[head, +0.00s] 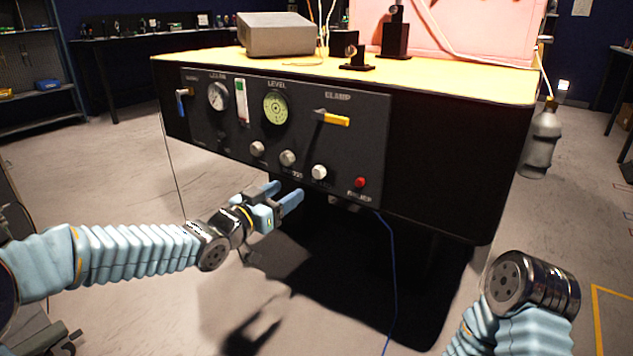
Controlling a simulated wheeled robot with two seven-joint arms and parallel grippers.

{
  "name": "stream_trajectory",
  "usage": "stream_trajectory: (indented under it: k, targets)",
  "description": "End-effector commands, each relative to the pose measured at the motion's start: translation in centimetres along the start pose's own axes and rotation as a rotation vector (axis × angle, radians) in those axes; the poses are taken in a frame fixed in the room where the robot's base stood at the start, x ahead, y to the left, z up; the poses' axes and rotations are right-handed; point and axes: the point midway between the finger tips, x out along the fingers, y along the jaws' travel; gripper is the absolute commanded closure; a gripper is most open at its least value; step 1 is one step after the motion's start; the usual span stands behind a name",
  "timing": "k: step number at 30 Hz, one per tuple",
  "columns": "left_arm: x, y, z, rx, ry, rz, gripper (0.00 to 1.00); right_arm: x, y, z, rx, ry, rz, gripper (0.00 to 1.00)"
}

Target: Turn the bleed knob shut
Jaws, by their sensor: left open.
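A dark control panel (225,128) on the front of the bench carries a row of three pale round knobs: a left knob (257,149), a middle knob (287,158) and a right knob (319,172). The small labels under them are too small to read, so I cannot tell which is the bleed knob. My left gripper (280,195) is open and empty, its blue fingers just below the row in the picture, apart from the knobs. My right arm shows at the lower right, but its gripper is out of view.
The panel also has a yellow clamp handle (333,118), a blue lever (181,102), a level dial (276,108), a smaller gauge (218,96) and a red button (360,182). A blue cable (392,270) hangs below. A grey bottle (541,140) hangs at the right.

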Motion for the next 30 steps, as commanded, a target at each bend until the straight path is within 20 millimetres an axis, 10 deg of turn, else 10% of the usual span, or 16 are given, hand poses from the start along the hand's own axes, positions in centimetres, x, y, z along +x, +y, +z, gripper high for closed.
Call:
stream_trajectory:
  k: [15, 27, 30]
  targets:
    - [10.4, 0.1, 0.1, -0.004, -0.002, 0.001, 0.43, -0.4, -0.1, 0.0, 0.001, 0.000, 0.001, 1.00]
    - [11.3, 0.0, 0.2, -0.003, -0.003, 0.000, 0.43, -0.4, -0.1, 0.0, 0.001, 0.000, 0.001, 1.00]
    - [11.3, 0.0, 0.2, -0.003, -0.003, 0.000, 0.56, -0.4, -0.1, 0.0, 0.001, 0.000, 0.001, 1.00]
